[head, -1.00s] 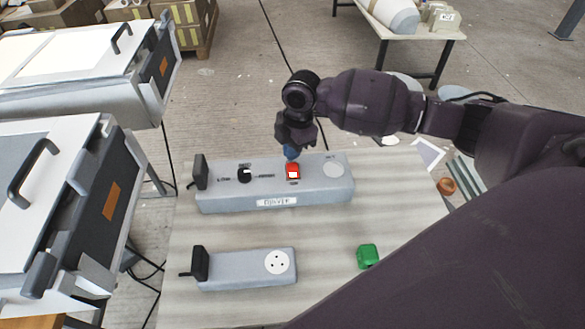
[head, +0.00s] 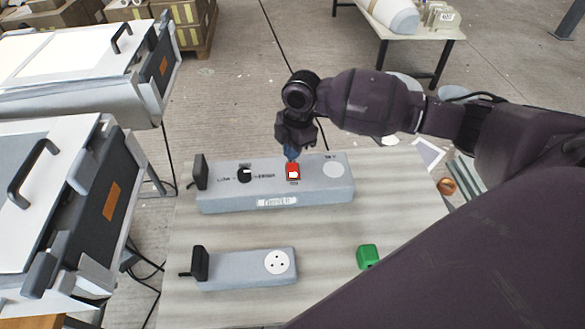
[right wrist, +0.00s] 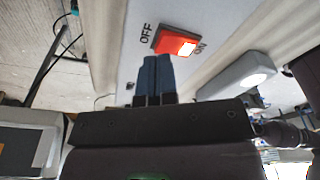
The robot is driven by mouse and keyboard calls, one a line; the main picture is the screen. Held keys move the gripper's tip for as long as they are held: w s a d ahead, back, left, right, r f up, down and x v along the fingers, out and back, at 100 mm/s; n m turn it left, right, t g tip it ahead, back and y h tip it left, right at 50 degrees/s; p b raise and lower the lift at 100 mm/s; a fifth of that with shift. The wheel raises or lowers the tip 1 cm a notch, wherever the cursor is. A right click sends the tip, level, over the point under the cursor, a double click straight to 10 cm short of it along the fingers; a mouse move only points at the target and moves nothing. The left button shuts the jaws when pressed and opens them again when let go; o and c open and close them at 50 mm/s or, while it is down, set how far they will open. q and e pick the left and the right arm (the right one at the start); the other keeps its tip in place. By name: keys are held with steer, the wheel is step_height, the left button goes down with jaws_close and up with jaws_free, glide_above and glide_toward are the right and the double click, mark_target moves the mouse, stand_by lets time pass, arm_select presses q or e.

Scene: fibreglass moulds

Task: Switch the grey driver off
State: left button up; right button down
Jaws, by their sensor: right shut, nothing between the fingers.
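The grey driver (head: 225,202) is a long grey box across the back of the bench, with a label on its front face. Its red rocker switch (head: 293,171) is on top, right of the black knob (head: 244,175). The right wrist view shows the switch (right wrist: 171,40) close up, with OFF printed at its left end and ON at its right; a bright white patch shows at the ON end. My right gripper (head: 291,154) is shut and empty, its blue fingertips (right wrist: 158,60) pointing down just behind the switch; I cannot tell whether they touch it. My left gripper is not in view.
A smaller grey socket box (head: 230,272) lies in front of the driver, with a green block (head: 368,256) to its right on the bench (head: 330,280). An orange ring (head: 446,186) is at the far right. Lidded grey machines (head: 60,190) stand at left.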

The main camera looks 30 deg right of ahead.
mark_target(293, 163)
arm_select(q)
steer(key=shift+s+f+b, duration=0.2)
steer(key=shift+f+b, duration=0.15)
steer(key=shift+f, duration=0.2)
arm_select(e)
steer(key=shift+f, duration=1.2)
stand_by(0.5)
steer(key=shift+r+p, duration=2.25)
steer(key=shift+r, duration=1.35)
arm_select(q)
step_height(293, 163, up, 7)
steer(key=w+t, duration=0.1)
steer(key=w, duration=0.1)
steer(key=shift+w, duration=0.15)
arm_select(e)
steer(key=shift+f, duration=0.1)
